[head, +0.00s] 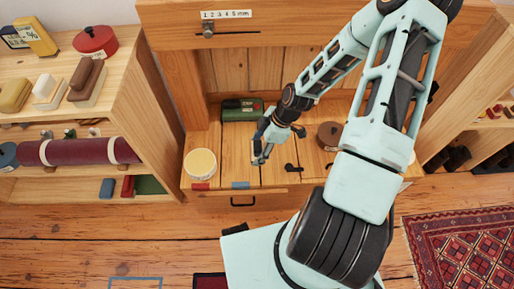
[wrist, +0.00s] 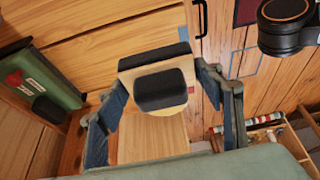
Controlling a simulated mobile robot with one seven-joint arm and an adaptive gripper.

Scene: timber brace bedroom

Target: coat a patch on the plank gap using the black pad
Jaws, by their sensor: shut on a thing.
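My gripper (head: 260,152) is low over the plank bench top (head: 236,166) in the head view. In the wrist view its fingers (wrist: 162,75) are shut on a pale block with the black pad (wrist: 162,90). A second dark part shows along the block's far edge. In the head view the held pad is too small to make out clearly. Dark seams run front to back between the planks; one plank gap (head: 221,150) shows left of my gripper. The held block and fingers hide the planks below them in the wrist view, and I cannot tell whether the pad touches wood.
A round cream-topped tub (head: 200,163) stands left of my gripper. A green case (head: 243,108) lies behind it, also in the wrist view (wrist: 45,80). A brown round object (head: 329,135) and a small black item (head: 292,168) are to the right. Shelves (head: 130,85) flank the left.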

